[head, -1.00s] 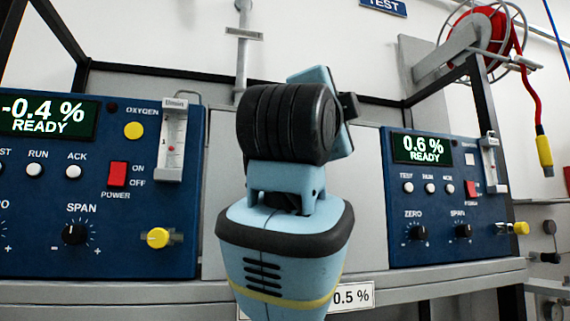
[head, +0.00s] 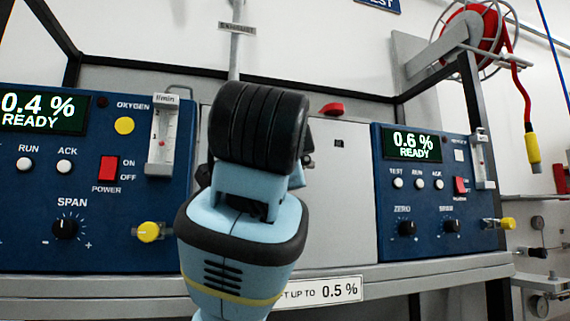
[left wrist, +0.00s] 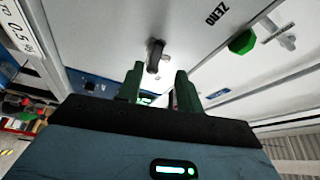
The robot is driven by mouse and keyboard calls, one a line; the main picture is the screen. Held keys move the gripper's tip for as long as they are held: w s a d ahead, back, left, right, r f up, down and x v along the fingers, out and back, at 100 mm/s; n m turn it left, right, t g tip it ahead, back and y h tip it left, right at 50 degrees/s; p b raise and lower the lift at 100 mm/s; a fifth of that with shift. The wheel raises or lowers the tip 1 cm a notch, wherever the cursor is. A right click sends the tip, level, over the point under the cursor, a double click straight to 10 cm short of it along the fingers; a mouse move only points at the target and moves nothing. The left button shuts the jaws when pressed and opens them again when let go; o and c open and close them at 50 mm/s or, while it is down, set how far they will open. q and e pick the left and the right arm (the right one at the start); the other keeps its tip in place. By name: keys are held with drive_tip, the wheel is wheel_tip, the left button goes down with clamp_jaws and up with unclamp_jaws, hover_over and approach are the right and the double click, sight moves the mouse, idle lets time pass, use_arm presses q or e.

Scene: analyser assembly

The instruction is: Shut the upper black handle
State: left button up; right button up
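A black handle (left wrist: 155,55) sticks out from a pale panel in the left wrist view. I cannot tell whether it is the upper one. My left gripper (left wrist: 160,76) has two green fingers standing apart, with nothing seen held between them. The fingertips are just short of the handle in that picture; I see no clear contact. In the head view a light blue arm with a black ringed joint stands before the grey middle panel (head: 352,190) and hides its left part. The fingers and handle are hidden there. My right gripper is not seen.
Blue analysers stand left (head: 105,215) and right (head: 432,238) of the middle panel. A red part (head: 331,109) sits on the panel's top edge. A hose reel (head: 470,35) hangs at upper right. A green knob (left wrist: 242,41) lies right of the handle in the wrist view.

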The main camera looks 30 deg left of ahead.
use_arm(q)
drive_tip(key=shift+a+f+x, duration=0.1)
drive_tip(key=shift+f+x, duration=0.1)
drive_tip(key=shift+x, duration=1.55)
drive_tip(key=shift+a+f+x, duration=0.1)
drive_tip(key=shift+f+x, duration=0.1)
drive_tip(key=shift+x, duration=1.55)
clamp_jaws()
